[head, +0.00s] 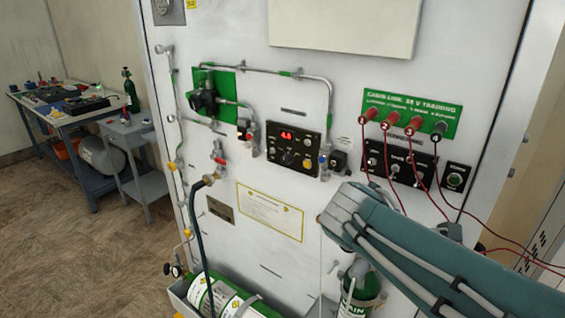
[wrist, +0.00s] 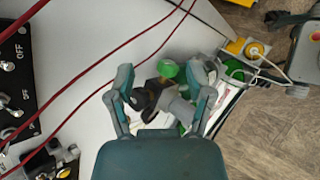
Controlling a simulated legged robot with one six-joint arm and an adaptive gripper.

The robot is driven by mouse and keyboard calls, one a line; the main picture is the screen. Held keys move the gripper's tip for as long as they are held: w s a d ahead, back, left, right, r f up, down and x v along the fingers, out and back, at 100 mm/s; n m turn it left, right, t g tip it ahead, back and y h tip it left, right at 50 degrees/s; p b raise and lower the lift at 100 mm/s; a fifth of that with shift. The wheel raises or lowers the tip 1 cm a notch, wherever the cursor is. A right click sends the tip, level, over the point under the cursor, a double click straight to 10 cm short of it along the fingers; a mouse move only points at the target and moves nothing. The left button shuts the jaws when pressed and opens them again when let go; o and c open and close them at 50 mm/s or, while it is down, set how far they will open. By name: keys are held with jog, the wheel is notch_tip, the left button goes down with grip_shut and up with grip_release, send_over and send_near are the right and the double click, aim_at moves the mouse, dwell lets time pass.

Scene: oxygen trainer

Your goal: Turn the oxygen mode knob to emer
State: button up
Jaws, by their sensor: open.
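A black panel (head: 294,146) with a red lit display is mounted on the white wall in the middle of the head view. A dark round knob (head: 288,158) sits below the display; its labels and pointer are too small to read. My gripper (wrist: 165,88) is open and empty in the wrist view. In the head view my teal arm reaches in from the lower right, below and right of the panel, and the fingers are not discernible. Between and beyond the fingers a green-topped valve (wrist: 168,69) shows, apart from them. The mode knob is not identifiable in the wrist view.
Red cables (head: 385,172) hang from a green training strip (head: 411,112) on the right, near my arm. A black switch panel (wrist: 14,90) is at left in the wrist view. Pipes and a dark hose (head: 199,235) are left of the panel.

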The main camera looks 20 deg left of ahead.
jog(key=w+a+r+n+t+h, duration=0.1)
jog(key=w+a+n+t, duration=0.2)
jog(key=a, duration=0.4)
jog(key=w+a+r+n+t, duration=0.1)
jog(key=w+a+n, duration=0.3)
jog(key=a+n, duration=0.25)
jog(key=n+t+y, duration=0.2)
jog(key=n+t, duration=0.4)
jog(key=n, duration=0.2)
send_near(283, 161)
jog(key=shift+m, duration=0.25)
jog(key=x, duration=0.9)
jog(key=shift+w+d, duration=0.1)
jog(key=shift+w, duration=0.1)
grip_shut()
